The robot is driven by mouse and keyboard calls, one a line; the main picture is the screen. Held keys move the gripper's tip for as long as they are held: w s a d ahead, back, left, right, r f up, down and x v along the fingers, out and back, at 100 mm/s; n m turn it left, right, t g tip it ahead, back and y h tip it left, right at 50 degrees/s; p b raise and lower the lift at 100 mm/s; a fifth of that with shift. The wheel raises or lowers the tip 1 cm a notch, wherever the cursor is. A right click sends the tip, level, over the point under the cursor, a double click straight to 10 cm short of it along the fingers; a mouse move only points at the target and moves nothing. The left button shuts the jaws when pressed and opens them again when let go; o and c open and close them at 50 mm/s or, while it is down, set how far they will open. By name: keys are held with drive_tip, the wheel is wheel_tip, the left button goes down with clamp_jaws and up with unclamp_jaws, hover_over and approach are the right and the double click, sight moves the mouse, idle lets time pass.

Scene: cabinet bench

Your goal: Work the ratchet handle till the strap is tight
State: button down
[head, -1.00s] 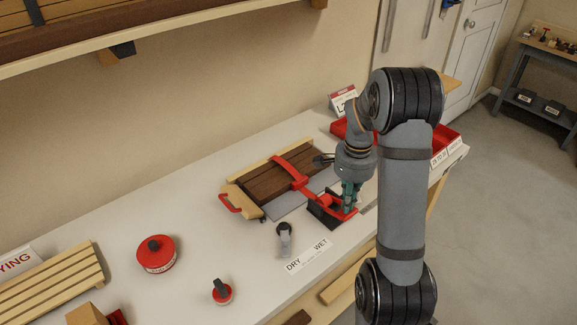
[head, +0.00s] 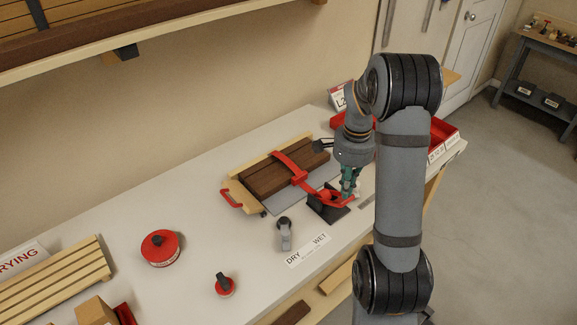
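A red strap (head: 290,166) runs over dark brown boards (head: 262,179) that lie in a light wooden frame on the bench. The strap leads down to a red ratchet (head: 330,198) on a dark base plate (head: 326,211). My gripper (head: 347,194), with green fingers, points down at the ratchet's handle, at its right side. The fingertips are small and partly merge with the handle, so I cannot tell whether they are closed on it. The strap's tightness cannot be judged from here.
A round red tin (head: 160,248) and a small red-based knob (head: 225,285) stand to the left. Red bins (head: 443,142) stand behind my arm at the right.

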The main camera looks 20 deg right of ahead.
sight(347, 202)
drive_tip(key=shift+s+d+f+b, duration=0.1)
drive_tip(key=shift+s+f+b, duration=0.05)
drive_tip(key=shift+f+b, duration=1.05)
drive_tip(key=shift+s+d+f+b, duration=0.1)
drive_tip(key=shift+s+f+b, duration=0.05)
drive_tip(key=shift+f+b, duration=1.05)
drive_tip(key=shift+s+f+b, duration=0.15)
drive_tip(key=shift+f+b, duration=1)
drive_tip(key=shift+f, duration=0.1)
drive_tip(key=r+p, duration=0.4)
drive_tip(key=r, duration=0.1)
drive_tip(key=w+r+p, duration=0.1)
drive_tip(key=r+p, duration=0.1)
drive_tip(key=r, duration=0.1)
drive_tip(key=shift+a+p, duration=0.2)
drive_tip(key=shift+p, duration=0.2)
drive_tip(key=shift+f, duration=0.2)
drive_tip(key=f+b, duration=0.5)
drive_tip(key=s+f+b, duration=0.1)
drive_tip(key=f+b, duration=0.1)
drive_tip(key=b, duration=0.1)
drive_tip(key=shift+d+f, duration=0.2)
drive_tip(key=shift+f, duration=0.2)
drive_tip(key=r+p, duration=0.4)
drive_tip(key=r, duration=0.1)
drive_tip(key=w+r+p, duration=0.1)
drive_tip(key=r+p, duration=0.2)
drive_tip(key=shift+a, duration=0.2)
drive_tip(key=shift+f, duration=0.1)
